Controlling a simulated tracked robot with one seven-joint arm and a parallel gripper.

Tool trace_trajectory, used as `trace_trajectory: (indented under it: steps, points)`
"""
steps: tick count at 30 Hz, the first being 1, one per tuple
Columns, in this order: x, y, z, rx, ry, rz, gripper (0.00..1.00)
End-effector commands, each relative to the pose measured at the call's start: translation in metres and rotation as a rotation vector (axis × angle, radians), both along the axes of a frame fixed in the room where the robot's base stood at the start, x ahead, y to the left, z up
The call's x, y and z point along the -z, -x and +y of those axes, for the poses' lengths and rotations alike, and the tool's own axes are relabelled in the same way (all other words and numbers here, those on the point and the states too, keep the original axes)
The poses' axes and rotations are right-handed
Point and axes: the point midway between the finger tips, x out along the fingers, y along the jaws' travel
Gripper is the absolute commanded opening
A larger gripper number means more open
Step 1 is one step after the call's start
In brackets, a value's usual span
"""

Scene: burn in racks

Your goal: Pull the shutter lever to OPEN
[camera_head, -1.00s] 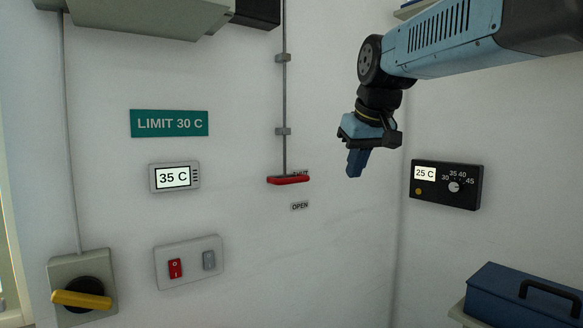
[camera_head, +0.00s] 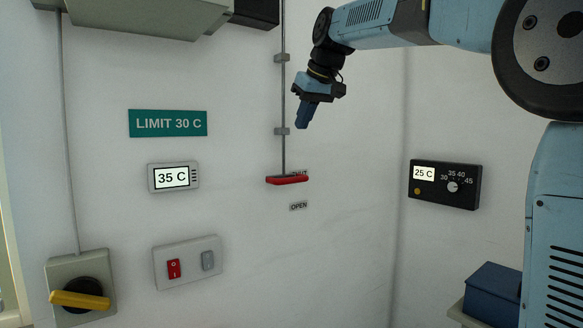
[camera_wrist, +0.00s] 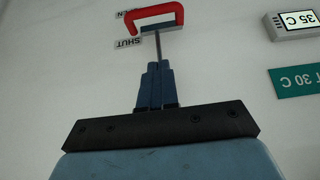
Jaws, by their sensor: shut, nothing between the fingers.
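The shutter lever has a red handle (camera_head: 287,180) at the lower end of a thin grey vertical rod (camera_head: 284,100) on the white wall. The handle sits level with the partly hidden SHUT label, above the OPEN label (camera_head: 299,206). In the wrist view the red handle (camera_wrist: 154,13) shows as a U-shaped grip beyond my fingertips, near the SHUT label (camera_wrist: 127,43). My gripper (camera_head: 302,126) is shut and empty, above and slightly right of the handle in the head view, apart from it. It also shows in the wrist view (camera_wrist: 155,66), fingers together.
A LIMIT 30 C sign (camera_head: 168,123), a 35 C display (camera_head: 174,177), a switch plate (camera_head: 188,262) and a yellow rotary handle (camera_head: 80,300) are left on the wall. A black 25 C controller (camera_head: 445,185) and blue box (camera_head: 492,292) are right. Wall below OPEN is clear.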

Motion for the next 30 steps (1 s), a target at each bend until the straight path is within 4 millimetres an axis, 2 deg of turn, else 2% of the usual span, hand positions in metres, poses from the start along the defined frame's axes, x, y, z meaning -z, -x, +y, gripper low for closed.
trace_trajectory:
  steps: [8,24,30]
  points:
    - [0.009,-0.005,0.003,0.000,0.001,0.001,0.00]
    - [0.085,-0.045,0.031,-0.001,0.000,0.002,0.00]
    - [0.111,-0.040,0.027,0.000,0.001,0.002,0.00]
